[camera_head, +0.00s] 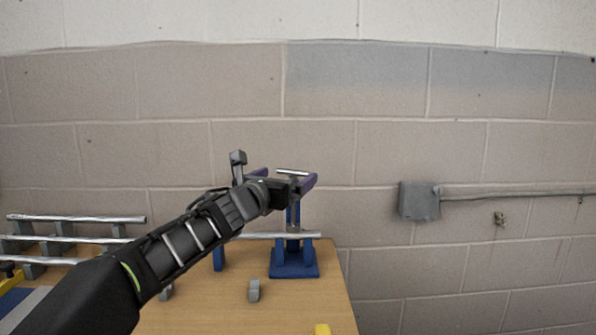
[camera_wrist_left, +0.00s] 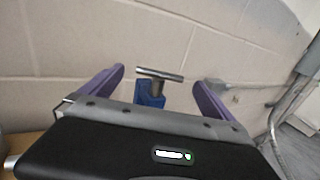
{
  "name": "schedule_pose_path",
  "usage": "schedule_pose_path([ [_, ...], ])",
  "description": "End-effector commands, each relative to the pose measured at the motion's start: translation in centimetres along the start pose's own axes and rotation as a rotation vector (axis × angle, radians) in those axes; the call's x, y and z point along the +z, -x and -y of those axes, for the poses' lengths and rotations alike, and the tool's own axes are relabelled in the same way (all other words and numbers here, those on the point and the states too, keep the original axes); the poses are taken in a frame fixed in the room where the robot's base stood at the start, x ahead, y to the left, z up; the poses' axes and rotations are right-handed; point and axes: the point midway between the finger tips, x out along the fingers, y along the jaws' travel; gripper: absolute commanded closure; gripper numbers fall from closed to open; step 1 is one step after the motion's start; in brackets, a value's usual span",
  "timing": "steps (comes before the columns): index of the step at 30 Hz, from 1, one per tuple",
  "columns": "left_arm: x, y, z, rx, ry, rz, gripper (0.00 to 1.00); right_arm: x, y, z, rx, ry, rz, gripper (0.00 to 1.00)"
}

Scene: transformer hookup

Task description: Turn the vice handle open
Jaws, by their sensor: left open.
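The blue vice (camera_head: 293,266) stands upright near the right end of the wooden table, its column partly hidden by my left gripper. Its handle, a metal T-bar (camera_head: 292,172), is at the top. In the left wrist view, the handle (camera_wrist_left: 160,75) lies crosswise above the vice's blue top (camera_wrist_left: 149,95). My left gripper (camera_head: 287,178) is open at the top of the vice. Its two purple fingers (camera_wrist_left: 159,79) are spread to either side of the handle, with visible gaps; I cannot tell the exact depth between them. My right gripper is not in view.
A silver pipe (camera_head: 310,235) runs level at the vice. More pipes (camera_head: 75,218) lie on grey supports at the left. A small grey block (camera_head: 254,290) and a yellow piece (camera_head: 322,329) are on the wooden table (camera_head: 210,310). A brick wall with a grey box (camera_head: 419,201) stands behind.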

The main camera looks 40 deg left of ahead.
Motion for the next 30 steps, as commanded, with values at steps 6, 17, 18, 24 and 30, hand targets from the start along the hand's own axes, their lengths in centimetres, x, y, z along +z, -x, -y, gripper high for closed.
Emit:
schedule_pose_path([
  [6,-0.1,-2.4,0.1,-0.001,0.0,-0.002,0.0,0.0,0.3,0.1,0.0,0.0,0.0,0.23],
  [17,0.1,-7.2,0.0,0.0,0.001,-0.001,0.0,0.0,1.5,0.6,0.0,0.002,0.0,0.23],
  [18,0.1,-7.4,0.0,0.0,0.001,0.0,0.0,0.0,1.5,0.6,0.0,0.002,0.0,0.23],
  [24,0.0,-7.6,0.0,0.0,0.001,0.0,0.0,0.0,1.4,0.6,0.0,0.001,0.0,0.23],
  [30,0.0,-7.6,0.0,0.0,0.001,0.0,0.09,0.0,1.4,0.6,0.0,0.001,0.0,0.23],
])
